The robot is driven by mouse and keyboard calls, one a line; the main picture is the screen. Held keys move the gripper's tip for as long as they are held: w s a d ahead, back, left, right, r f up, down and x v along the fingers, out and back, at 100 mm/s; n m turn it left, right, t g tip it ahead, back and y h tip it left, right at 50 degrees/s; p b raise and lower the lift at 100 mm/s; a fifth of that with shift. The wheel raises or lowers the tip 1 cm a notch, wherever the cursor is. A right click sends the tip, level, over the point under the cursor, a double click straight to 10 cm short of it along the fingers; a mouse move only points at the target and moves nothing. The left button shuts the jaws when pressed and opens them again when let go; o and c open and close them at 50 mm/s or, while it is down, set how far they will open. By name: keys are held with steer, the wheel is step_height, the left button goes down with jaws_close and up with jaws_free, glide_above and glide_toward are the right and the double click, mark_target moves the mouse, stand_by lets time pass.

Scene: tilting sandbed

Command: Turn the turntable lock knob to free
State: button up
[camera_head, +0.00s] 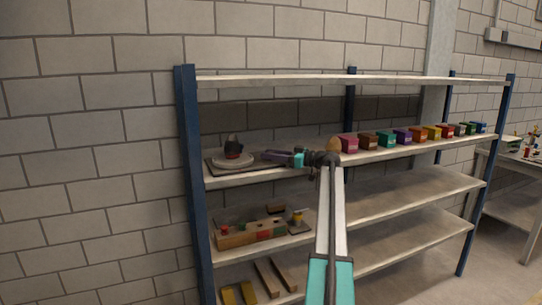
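The turntable (219,162) is a pale round disc on a dark base plate, at the left end of the second shelf. My arm reaches up from the bottom of the picture and bends left at the shelf. My gripper (266,156) points left at the right side of the turntable's base. I cannot tell whether it touches the base. The lock knob cannot be made out; the gripper may hide it. The fingers are too small to show whether they are open or shut.
An orange-brown rounded object (333,144) shows just behind my arm. A row of coloured boxes (386,140) runs along the same shelf to the right. A wooden box (250,234) sits on the shelf below. A blue post (188,150) stands left of the turntable.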

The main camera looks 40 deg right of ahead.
steer(key=shift+o, duration=1.1)
steer(key=b+v, duration=0.4)
steer(key=v, duration=1)
steer(key=shift+a, duration=0.1)
